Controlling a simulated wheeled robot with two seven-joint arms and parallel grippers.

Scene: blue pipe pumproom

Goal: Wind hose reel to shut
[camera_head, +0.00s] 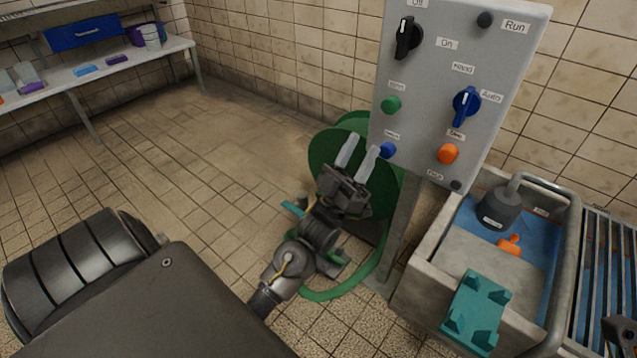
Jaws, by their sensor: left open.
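The green hose reel (328,150) stands low behind the control panel post, its round side partly hidden by my gripper and the panel. A green hose (345,288) hangs from it and loops on the tiled floor. My left gripper (357,150) is open and empty, its two pale fingers pointing up in front of the reel disc. I cannot tell whether the fingers touch the reel. A teal piece (293,209) shows beside my left wrist. The reel's crank cannot be made out clearly. A dark part at the lower right edge may be my right gripper, but this is unclear.
A grey control panel (425,110) with knobs and buttons stands close right of my left gripper. A sink tank (420,285) with a pump (495,210) and a teal bracket (476,310) is at right. A bench (95,72) is far left. Floor at left is clear.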

